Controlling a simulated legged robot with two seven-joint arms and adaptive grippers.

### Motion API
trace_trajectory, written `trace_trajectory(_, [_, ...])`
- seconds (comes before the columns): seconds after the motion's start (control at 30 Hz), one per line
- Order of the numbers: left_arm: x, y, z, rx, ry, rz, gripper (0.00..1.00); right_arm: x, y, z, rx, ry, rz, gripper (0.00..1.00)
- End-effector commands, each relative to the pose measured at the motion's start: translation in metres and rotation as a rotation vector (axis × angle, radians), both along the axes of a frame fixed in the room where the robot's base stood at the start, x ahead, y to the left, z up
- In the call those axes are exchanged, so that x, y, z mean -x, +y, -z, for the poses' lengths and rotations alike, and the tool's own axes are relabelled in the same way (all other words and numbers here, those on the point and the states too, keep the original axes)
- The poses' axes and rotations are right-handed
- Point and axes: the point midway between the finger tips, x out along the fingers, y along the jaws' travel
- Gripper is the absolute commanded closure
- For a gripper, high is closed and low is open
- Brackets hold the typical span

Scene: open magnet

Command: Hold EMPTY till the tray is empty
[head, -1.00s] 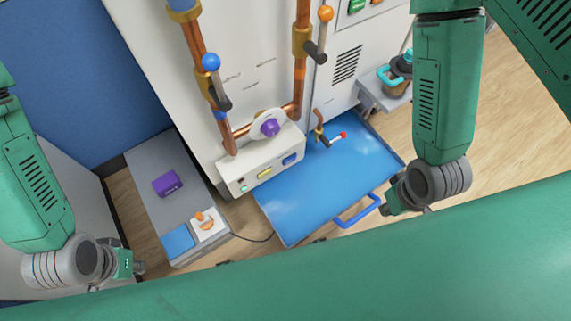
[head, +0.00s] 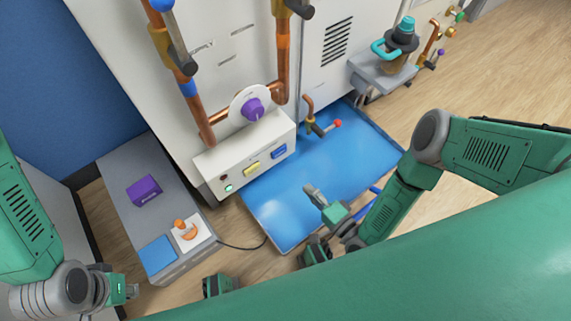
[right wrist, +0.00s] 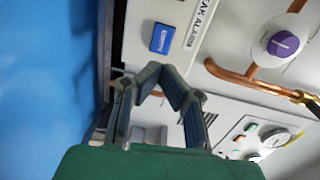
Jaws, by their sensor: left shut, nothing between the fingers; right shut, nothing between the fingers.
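The blue EMPTY button (head: 279,152) is at the right end of the white control box front, right of a yellow button (head: 251,168). It also shows in the right wrist view (right wrist: 160,38), beside lettering that ends in "ALARM". The blue tray (head: 355,150) lies on the floor below the box, with pale shiny patches; I cannot tell how much liquid it holds. My right gripper (head: 313,194) is shut and empty over the tray, apart from the button. Its fingers (right wrist: 155,70) point toward the panel. My left gripper (head: 132,291) is shut and empty at lower left.
A purple knob (head: 252,109) sits above the box between copper pipes (head: 283,70). A grey bench (head: 122,190) with a purple box (head: 144,190) and an orange joystick (head: 187,230) is at left.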

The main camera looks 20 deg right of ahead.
Motion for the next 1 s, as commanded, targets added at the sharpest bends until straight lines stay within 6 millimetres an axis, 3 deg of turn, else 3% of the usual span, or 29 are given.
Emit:
trace_trajectory(0.17, [0.0,0.0,0.007,-0.001,0.0,-0.001,1.0,0.005,-0.015,0.007,-0.062,-0.051,0.03,1.0])
trace_trajectory(0.57, [0.0,0.0,0.007,-0.001,0.0,-0.001,1.0,0.0,-0.014,0.007,-0.066,-0.051,0.029,1.0])
trace_trajectory(0.77, [0.0,0.0,0.016,0.0,0.0,-0.001,1.0,-0.028,-0.003,0.008,-0.065,-0.055,0.03,1.0])
trace_trajectory(1.0, [0.0,0.001,0.032,-0.001,0.0,-0.001,1.0,-0.077,0.014,0.009,-0.065,-0.054,0.03,1.0])
